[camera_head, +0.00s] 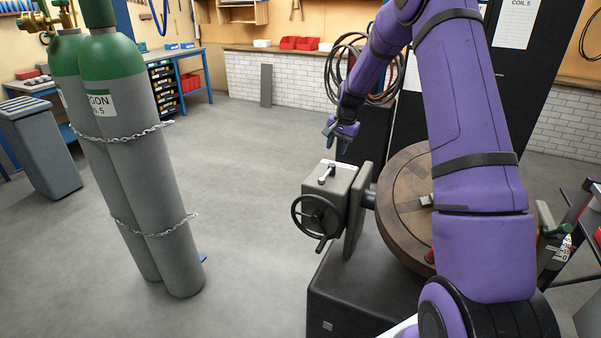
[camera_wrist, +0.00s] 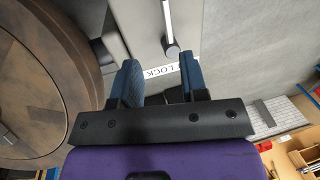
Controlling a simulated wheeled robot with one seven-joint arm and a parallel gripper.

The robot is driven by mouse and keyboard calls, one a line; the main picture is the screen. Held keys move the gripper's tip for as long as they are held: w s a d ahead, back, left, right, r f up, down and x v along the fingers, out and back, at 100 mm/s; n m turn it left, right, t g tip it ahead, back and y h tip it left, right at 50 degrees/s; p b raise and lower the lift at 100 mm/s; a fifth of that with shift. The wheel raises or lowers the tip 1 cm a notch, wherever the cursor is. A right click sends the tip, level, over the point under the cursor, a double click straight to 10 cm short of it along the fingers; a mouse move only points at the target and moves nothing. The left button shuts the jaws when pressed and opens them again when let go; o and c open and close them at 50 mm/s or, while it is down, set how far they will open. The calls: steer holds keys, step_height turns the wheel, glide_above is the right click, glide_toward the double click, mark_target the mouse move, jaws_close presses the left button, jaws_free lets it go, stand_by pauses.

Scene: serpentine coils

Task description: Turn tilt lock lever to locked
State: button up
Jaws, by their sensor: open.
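The tilt lock lever (camera_head: 326,174) is a small silver handle with a dark knob on top of the grey gearbox (camera_head: 327,197). In the wrist view the lever (camera_wrist: 170,30) shows as a silver bar with a round end, just beyond the fingertips and between their lines. A white label reading LOCK (camera_wrist: 160,71) lies between the fingers. My gripper (camera_head: 342,143) is above and behind the gearbox in the head view. In the wrist view my gripper (camera_wrist: 160,72) is open, its blue-padded fingers apart with nothing between them. I cannot tell any contact with the lever.
A black handwheel (camera_head: 316,217) is on the gearbox's front. Two chained gas cylinders (camera_head: 130,160) stand at left. The floor between is clear.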

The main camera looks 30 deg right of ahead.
mark_target(325, 175)
steer(key=w+f, duration=0.1)
steer(key=f, duration=0.2)
steer(key=a+f, duration=0.1)
steer(key=f, duration=0.3)
steer(key=w+a+f, duration=0.1)
steer(key=f, duration=0.3)
steer(key=shift+w+f, duration=0.25)
steer(key=shift+w, duration=0.1)
jaws_close()
